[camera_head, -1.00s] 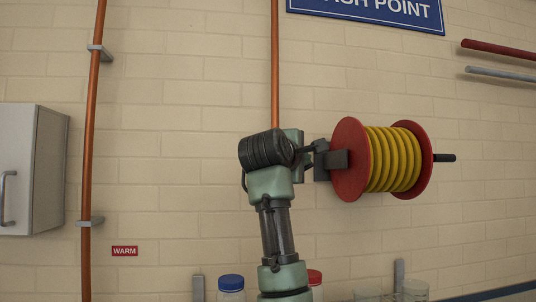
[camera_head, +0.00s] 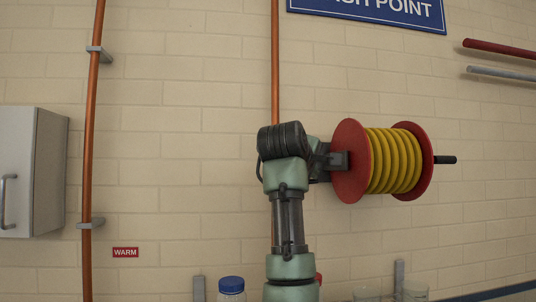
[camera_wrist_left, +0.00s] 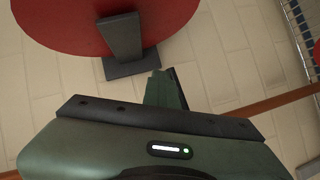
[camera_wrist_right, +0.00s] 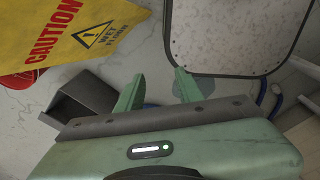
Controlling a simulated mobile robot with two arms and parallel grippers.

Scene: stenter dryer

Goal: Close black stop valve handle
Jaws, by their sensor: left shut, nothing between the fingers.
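I cannot make out the black stop valve handle in any view; part of the wall by the copper pipe (camera_head: 275,60) is hidden behind my left arm. My left gripper (camera_head: 314,152) is mostly hidden behind its own wrist in the head view, just left of the hose reel's bracket. In the left wrist view its green fingers (camera_wrist_left: 166,88) are shut and empty, below the reel's grey bracket (camera_wrist_left: 122,45) and near the copper pipe (camera_wrist_left: 282,101). My right gripper (camera_wrist_right: 158,88) is open and empty, its two fingers apart.
A red reel with yellow hose (camera_head: 395,160) and a black peg (camera_head: 445,159) juts from the wall. Another copper pipe (camera_head: 92,130) and a grey cabinet (camera_head: 45,170) stand left. Bottles and jars line the bottom. A yellow caution sign (camera_wrist_right: 85,35) is near my right gripper.

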